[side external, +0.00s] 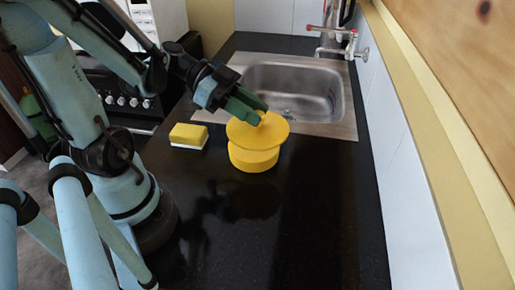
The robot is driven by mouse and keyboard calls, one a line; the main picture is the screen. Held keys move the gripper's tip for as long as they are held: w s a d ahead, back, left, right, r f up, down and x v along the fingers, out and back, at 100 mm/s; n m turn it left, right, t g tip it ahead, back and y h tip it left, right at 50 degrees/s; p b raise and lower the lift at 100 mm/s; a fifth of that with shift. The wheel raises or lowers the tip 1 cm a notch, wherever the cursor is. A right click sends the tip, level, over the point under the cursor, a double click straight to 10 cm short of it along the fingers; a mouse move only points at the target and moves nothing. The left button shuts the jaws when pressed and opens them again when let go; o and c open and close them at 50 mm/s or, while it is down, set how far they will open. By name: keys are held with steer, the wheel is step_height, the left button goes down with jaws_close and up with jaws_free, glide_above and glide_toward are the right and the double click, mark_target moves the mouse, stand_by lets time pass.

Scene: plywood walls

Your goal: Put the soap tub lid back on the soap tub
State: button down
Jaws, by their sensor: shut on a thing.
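The soap tub (254,160) is a round yellow tub standing upright on the black counter, in front of the sink. The soap tub lid (250,134) is a yellow disc with a small knob. It is over the tub, tilted, and hides the tub's top. Whether the lid touches the rim I cannot tell. My gripper (257,112) has green fingers and is shut on the lid's knob, coming in from the upper left.
A yellow and white sponge (188,136) lies on the counter left of the tub. A steel sink (292,92) with a tap (333,42) is behind. A white tiled wall (408,165) bounds the right. The black counter (290,225) in front is clear.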

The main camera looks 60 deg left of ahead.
steer(key=shift+w+a+f, duration=0.3)
steer(key=shift+a+f, duration=0.15)
steer(key=shift+a, duration=0.3)
steer(key=shift+w+a+f, duration=0.3)
steer(key=shift+a+f, duration=0.2)
steer(key=shift+a, duration=0.2)
steer(key=shift+w+a+f, duration=0.3)
steer(key=shift+a+f, duration=0.15)
steer(key=shift+a, duration=0.3)
steer(key=shift+f, duration=2)
steer(key=c, duration=0.8)
jaws_free()
